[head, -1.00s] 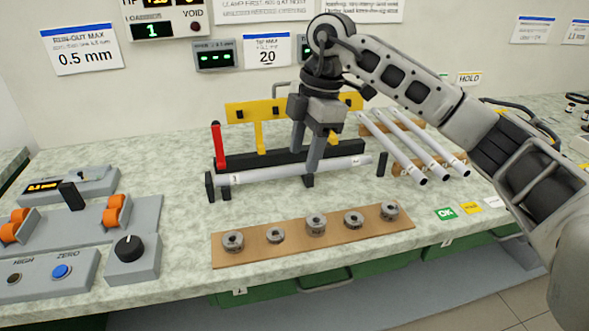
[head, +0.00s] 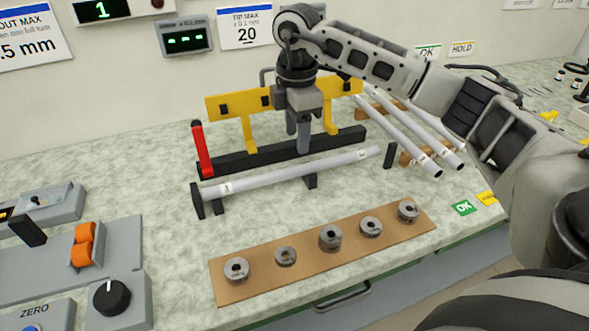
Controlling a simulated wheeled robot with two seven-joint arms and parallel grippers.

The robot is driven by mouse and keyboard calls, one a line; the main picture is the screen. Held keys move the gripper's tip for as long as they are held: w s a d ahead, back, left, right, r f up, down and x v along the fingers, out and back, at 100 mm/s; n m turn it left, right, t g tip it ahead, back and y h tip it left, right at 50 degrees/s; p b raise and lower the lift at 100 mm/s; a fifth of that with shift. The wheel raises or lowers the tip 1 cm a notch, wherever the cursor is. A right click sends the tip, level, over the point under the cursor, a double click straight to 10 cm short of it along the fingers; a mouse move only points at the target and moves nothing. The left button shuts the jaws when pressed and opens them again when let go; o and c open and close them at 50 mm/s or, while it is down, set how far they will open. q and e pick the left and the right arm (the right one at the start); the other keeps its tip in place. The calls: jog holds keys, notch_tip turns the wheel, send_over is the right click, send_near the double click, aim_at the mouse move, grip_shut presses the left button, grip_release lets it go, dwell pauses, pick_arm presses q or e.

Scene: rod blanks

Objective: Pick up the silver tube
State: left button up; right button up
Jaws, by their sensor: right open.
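A silver tube (head: 285,174) with small labels near its ends lies across the black supports of a fixture. It rests level, with its left end nearer the front. My right gripper (head: 297,143) points down, with its fingers apart and nothing between them. Its fingertips show just above the tube's middle in the picture, against the black base bar, and appear clear of the tube. Similar silver tubes (head: 405,128) lie side by side on wooden rests at the right, partly behind my right arm. My left gripper is not in view.
The fixture has a red lever (head: 202,149) at its left and a yellow bar (head: 235,103) behind. A wooden board (head: 309,254) with several metal rings lies in front. A control box with a black knob (head: 109,298) stands front left. Counter between fixture and board is clear.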

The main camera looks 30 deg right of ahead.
aim_at(297, 167)
notch_tip(297, 167, down, 8)
jog(key=shift+d+f+p, duration=0.1)
jog(key=shift+f+p, duration=0.15)
jog(key=shift+p, duration=0.05)
grip_shut()
